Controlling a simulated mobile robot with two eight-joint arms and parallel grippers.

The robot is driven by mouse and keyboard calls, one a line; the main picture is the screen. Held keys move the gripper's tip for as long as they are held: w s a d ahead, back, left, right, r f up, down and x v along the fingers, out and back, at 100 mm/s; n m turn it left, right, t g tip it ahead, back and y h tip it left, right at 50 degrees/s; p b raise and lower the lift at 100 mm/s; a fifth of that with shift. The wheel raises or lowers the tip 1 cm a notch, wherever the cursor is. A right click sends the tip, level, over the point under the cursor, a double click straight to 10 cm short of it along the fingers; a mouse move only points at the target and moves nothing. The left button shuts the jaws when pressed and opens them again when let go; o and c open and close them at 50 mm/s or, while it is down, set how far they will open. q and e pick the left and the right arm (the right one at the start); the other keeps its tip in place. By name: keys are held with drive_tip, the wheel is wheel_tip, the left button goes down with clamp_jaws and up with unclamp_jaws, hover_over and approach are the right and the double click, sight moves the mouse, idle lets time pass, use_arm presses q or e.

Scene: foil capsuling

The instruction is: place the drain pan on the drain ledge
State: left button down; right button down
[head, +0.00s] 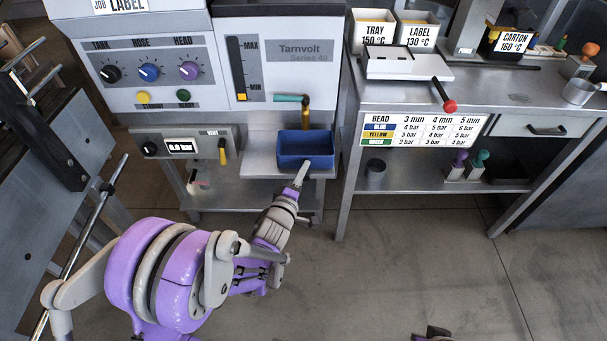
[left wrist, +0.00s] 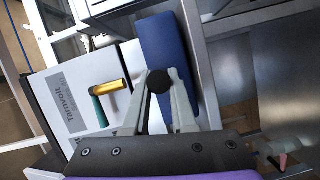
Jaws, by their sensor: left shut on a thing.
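The drain pan (head: 292,158) is a blue open box under the brass nozzle (head: 305,118) of the Tarnvolt machine. The drain ledge (head: 259,166) is the light grey shelf at the machine's front, and the pan is over its right part. I cannot tell whether the pan touches it. My left gripper (head: 301,178) is shut on the pan's near side. In the left wrist view the blue pan (left wrist: 162,45) lies beyond the fingers (left wrist: 160,84), which hide part of its near edge. My right gripper is not clearly seen.
A teal lever (head: 289,98) sits by the nozzle. A yellow-handled valve (head: 222,150) is left of the ledge. A steel bench (head: 480,92) with a red-knobbed lever (head: 447,103) stands close on the right. The floor in front is clear.

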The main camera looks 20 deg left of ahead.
use_arm(q)
drive_tip(key=shift+f, duration=0.25)
drive_tip(key=shift+f, duration=0.15)
drive_tip(key=c, duration=0.7)
unclamp_jaws()
drive_tip(key=shift+c, duration=0.2)
